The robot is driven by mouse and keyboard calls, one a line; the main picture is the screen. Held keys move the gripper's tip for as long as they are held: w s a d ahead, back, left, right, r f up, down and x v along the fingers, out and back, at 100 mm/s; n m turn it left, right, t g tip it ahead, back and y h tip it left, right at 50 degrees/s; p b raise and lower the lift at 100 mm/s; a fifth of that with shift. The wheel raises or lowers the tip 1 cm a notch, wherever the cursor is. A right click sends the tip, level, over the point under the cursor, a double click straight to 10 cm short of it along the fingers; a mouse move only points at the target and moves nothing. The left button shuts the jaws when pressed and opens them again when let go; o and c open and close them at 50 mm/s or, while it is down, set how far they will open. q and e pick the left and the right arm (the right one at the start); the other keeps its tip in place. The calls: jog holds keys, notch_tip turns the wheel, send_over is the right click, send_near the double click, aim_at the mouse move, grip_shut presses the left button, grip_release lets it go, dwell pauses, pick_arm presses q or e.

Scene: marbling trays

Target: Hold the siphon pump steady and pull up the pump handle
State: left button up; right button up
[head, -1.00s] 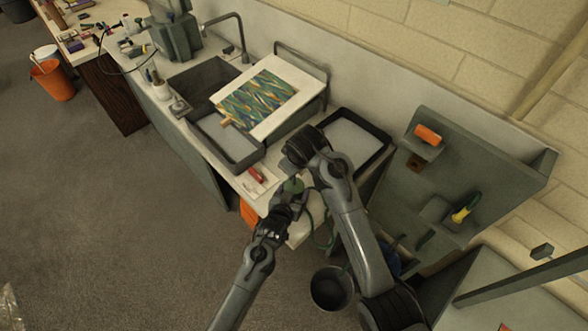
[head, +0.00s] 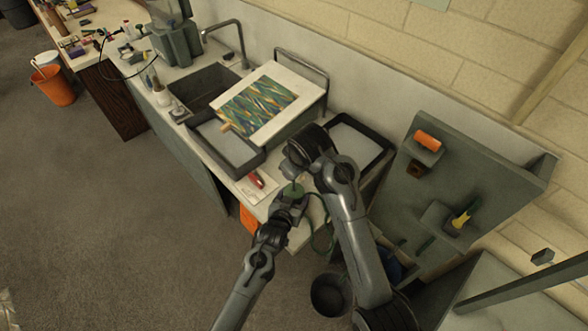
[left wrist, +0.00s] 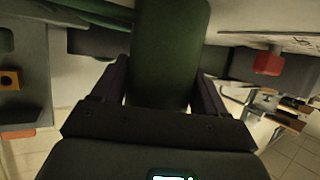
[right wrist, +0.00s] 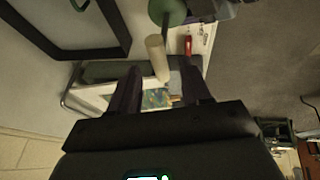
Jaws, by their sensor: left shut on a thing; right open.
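The siphon pump shows as a green body (head: 293,190) over the counter's front edge in the head view. My left gripper (head: 290,198) is shut on it, and the green body (left wrist: 168,55) fills the space between its fingers in the left wrist view. The cream pump handle (right wrist: 157,57) sticks out from the round green part of the pump in the right wrist view. My right gripper (right wrist: 160,88) is open, with the handle's end at or just before the gap between its fingertips. Contact cannot be told. In the head view the right gripper (head: 294,168) is just above the pump.
Black-rimmed trays (head: 243,170) and a marbled print on a white board (head: 305,83) lie on the counter behind. A red-handled tool (head: 256,180) lies near the pump. A dark bucket (head: 330,293) stands below. A green tool panel (head: 455,150) is at right.

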jog(key=shift+v, duration=1.65)
pick_arm(q)
jog(key=o, duration=1.2)
